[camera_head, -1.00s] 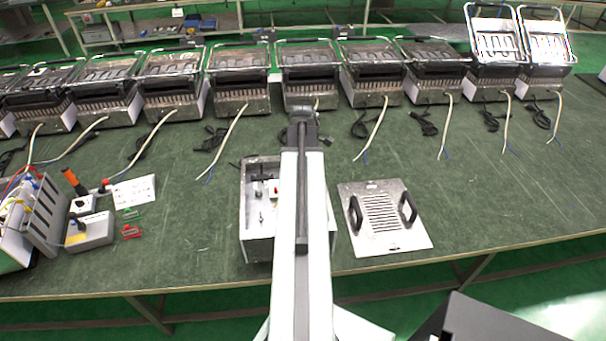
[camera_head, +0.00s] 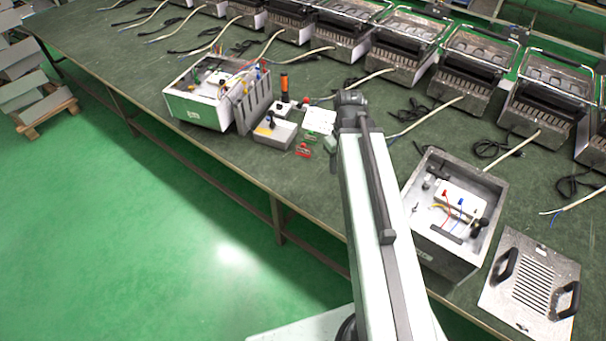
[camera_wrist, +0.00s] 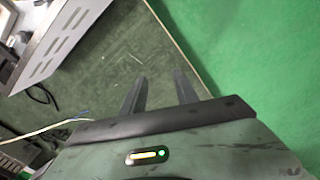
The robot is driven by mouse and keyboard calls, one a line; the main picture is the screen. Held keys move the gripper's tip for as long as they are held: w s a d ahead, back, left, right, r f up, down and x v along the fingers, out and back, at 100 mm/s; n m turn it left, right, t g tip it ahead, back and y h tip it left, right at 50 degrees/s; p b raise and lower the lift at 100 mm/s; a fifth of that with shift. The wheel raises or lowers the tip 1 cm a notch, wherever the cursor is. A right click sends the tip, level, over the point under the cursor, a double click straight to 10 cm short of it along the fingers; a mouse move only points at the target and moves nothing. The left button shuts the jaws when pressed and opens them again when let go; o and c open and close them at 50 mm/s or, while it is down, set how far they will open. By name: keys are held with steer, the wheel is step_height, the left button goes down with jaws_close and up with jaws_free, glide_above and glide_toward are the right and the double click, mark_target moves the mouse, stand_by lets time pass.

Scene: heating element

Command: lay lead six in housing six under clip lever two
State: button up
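A row of metal housings (camera_head: 395,40) stands along the back of the table, each with a pale lead ending in thin wires on the tabletop. One such lead (camera_head: 425,118) lies right of my arm's end. I cannot tell which housing or lead is number six. An open metal box (camera_head: 408,205) right of my arm holds a white terminal block (camera_head: 462,200) with red and blue parts and coloured wires. Clip lever two cannot be singled out. In the wrist view my gripper (camera_wrist: 160,77) is open and empty above the tabletop. A pale lead (camera_wrist: 40,131) lies to its left.
A slotted lid with two black handles (camera_head: 530,285) lies at the lower right.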

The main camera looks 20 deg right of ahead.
steer(key=a+m, duration=0.2)
steer(key=a, duration=1.3)
steer(key=shift+w, duration=0.15)
steer(key=shift+d, duration=0.1)
